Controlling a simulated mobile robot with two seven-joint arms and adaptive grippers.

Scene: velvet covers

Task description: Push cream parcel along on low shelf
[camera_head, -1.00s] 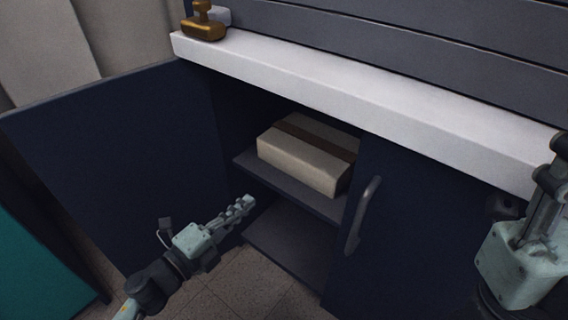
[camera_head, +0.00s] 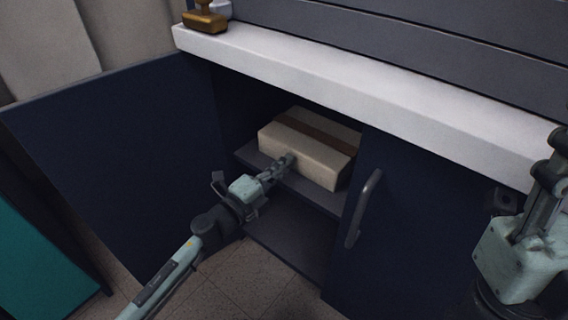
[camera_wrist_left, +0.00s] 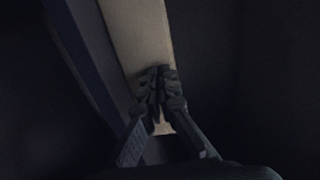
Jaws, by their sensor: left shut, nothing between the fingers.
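The cream parcel (camera_head: 312,155), a box with a brown band across its top, lies on the cabinet's low shelf (camera_head: 326,198), partly behind the closed right door. My left gripper (camera_head: 288,160) is shut and empty, with its fingertips at the parcel's front face near the left end. In the left wrist view the shut fingers (camera_wrist_left: 157,80) overlap the cream parcel (camera_wrist_left: 140,35); I cannot tell for sure whether they touch it. My right gripper (camera_head: 520,250) shows only in part at the right edge, and its fingers are not clear.
The dark blue left door (camera_head: 120,170) stands open beside my left arm. The right door (camera_head: 420,230) with its handle (camera_head: 363,208) covers the right of the opening. A white counter (camera_head: 350,90) overhangs the shelf. A brown stamp-like object (camera_head: 204,20) stands on it.

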